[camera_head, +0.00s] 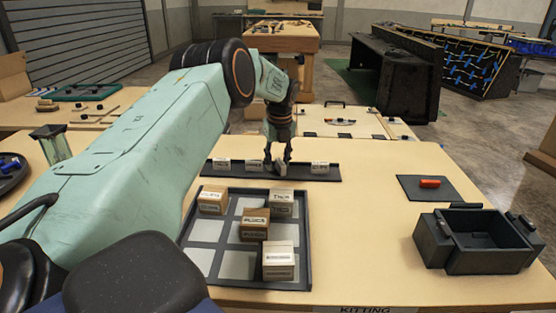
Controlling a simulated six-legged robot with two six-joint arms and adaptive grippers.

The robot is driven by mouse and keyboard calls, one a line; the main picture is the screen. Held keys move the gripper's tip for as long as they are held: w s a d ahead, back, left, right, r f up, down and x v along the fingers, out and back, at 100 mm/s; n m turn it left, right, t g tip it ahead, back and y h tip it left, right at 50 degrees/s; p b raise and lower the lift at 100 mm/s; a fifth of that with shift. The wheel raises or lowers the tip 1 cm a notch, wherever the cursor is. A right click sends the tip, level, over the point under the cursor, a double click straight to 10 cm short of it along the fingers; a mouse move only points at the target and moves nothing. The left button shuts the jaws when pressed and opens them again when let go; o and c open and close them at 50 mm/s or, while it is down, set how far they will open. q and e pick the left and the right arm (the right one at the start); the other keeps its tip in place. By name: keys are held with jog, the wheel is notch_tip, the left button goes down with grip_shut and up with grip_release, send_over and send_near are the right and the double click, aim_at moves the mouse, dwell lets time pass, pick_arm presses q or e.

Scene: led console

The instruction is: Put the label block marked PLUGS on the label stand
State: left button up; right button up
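The label stand (214,174) is a long dark strip across the middle of the table. White label blocks stand on it at the left (223,164), left of centre (252,165) and right (320,167); their print is too small to read. My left gripper (279,163) points down over the stand, its fingers on either side of a small pale label block (281,169). That block is turned and tilted compared with the others, between the second and the right one. I cannot read its marking or tell whether it touches the stand. My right gripper is out of view.
A dark divided tray (205,245) in front holds several small boxes; a brown one (255,223) seems to read PLUGS. At the right are a dark mat (408,192) with a red piece (429,183) and an open black bin (478,257). Table between tray and bin is clear.

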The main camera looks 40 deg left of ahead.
aim_at(280, 163)
pick_arm(q)
jog(key=shift+w+d+f, duration=0.15)
jog(key=shift+w+f, duration=0.3)
jog(key=shift+w, duration=0.35)
jog(key=shift+w+r, duration=0.25)
jog(key=shift+w, duration=0.05)
jog(key=r, duration=0.2)
jog(key=s+r, duration=0.1)
jog(key=r, duration=0.1)
jog(key=s+r+p, duration=0.1)
jog(key=r, duration=0.1)
jog(key=shift+d, duration=0.15)
notch_tip(280, 163, up, 6)
jog(key=shift+d+p, duration=0.45)
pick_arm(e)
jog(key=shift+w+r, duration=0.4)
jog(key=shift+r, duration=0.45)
